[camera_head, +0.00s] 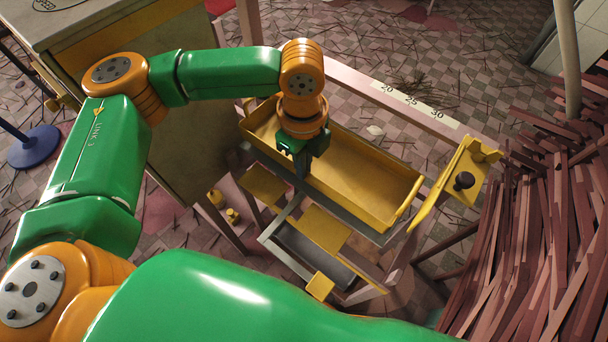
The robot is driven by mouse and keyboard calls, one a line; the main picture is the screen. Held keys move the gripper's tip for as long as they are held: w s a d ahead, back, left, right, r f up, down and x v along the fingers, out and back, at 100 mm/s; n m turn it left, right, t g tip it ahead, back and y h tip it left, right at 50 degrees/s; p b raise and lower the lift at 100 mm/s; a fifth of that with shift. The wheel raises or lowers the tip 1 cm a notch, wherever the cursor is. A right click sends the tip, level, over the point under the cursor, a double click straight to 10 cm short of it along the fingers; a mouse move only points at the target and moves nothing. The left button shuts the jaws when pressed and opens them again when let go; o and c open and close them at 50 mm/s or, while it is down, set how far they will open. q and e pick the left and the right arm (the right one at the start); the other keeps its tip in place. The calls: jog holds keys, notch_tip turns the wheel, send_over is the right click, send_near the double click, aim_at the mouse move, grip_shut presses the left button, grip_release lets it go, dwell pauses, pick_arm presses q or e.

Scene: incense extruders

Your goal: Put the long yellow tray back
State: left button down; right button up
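The long yellow tray (365,187) lies lengthwise across the middle of the view, from upper left to lower right, with a raised handle at its right end. It seems to rest over a grey metal frame (345,215). My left gripper (301,172) points down at the tray's near long side, left of its middle. Its dark fingers overlap the near wall in the picture. I cannot tell whether they are open or shut on the wall, because the wrist hides part of them. My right gripper is not in view.
A yellow bracket with a black knob (465,180) stands just right of the tray. A beam with a number scale (415,103) runs behind it. Yellow plates (322,228) lie below. A wooden cabinet (185,145) stands left, and reddish sticks (540,250) are piled right.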

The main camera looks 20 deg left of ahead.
pick_arm(q)
notch_tip(320, 180, down, 3)
jog(key=shift+f, duration=0.2)
jog(key=c, duration=1.1)
grip_release()
notch_tip(320, 180, up, 12)
jog(key=shift+r+p, duration=0.1)
jog(key=shift+p, duration=0.8)
